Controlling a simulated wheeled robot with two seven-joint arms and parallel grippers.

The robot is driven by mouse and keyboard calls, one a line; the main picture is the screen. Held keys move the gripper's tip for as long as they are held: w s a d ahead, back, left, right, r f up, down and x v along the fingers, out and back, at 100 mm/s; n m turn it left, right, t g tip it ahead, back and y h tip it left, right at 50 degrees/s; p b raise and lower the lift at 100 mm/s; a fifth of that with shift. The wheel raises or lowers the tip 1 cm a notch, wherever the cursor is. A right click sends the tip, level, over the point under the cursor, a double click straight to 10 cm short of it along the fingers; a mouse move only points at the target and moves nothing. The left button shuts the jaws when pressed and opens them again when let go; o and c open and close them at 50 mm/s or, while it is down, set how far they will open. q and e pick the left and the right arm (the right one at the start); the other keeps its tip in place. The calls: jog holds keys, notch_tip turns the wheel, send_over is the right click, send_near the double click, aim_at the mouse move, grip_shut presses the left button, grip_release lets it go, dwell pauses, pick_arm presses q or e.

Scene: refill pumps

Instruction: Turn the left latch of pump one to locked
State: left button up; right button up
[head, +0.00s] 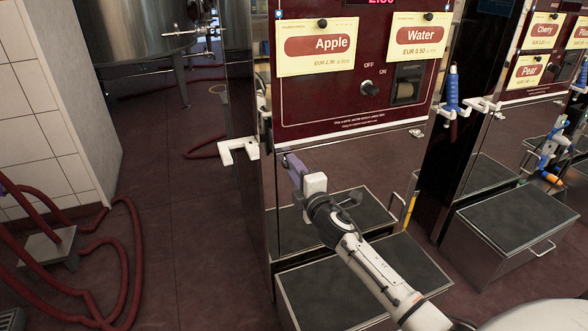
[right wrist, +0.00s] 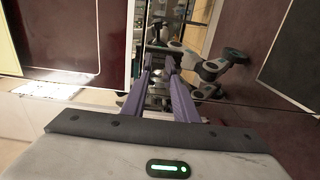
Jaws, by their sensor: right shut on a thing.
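Pump one is the dark red and steel cabinet with the Apple (head: 318,46) and Water (head: 417,36) cards. My right gripper (head: 287,160) is just below the lower left corner of its red panel, with purple fingers. In the right wrist view the fingers (right wrist: 160,82) are closed around a small metal part by the cabinet edge. By its place this is the left latch, mostly hidden by the fingers; its turn angle cannot be made out. A small matching latch (head: 416,133) shows at the panel's lower right. My left gripper is out of view.
A white bracket (head: 238,150) sticks out left of pump one. A dark-topped step (head: 340,283) stands below, under my right arm. Red hoses (head: 128,260) lie on the left floor.

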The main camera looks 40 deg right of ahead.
dwell(0.3)
jog(key=o, duration=1.1)
jog(key=shift+c, duration=0.2)
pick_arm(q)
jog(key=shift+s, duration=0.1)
pick_arm(e)
jog(key=shift+s, duration=0.1)
pick_arm(q)
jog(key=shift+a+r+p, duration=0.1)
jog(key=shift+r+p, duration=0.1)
jog(key=shift+p, duration=0.45)
pick_arm(e)
jog(key=v, duration=1)
jog(key=shift+a, duration=0.1)
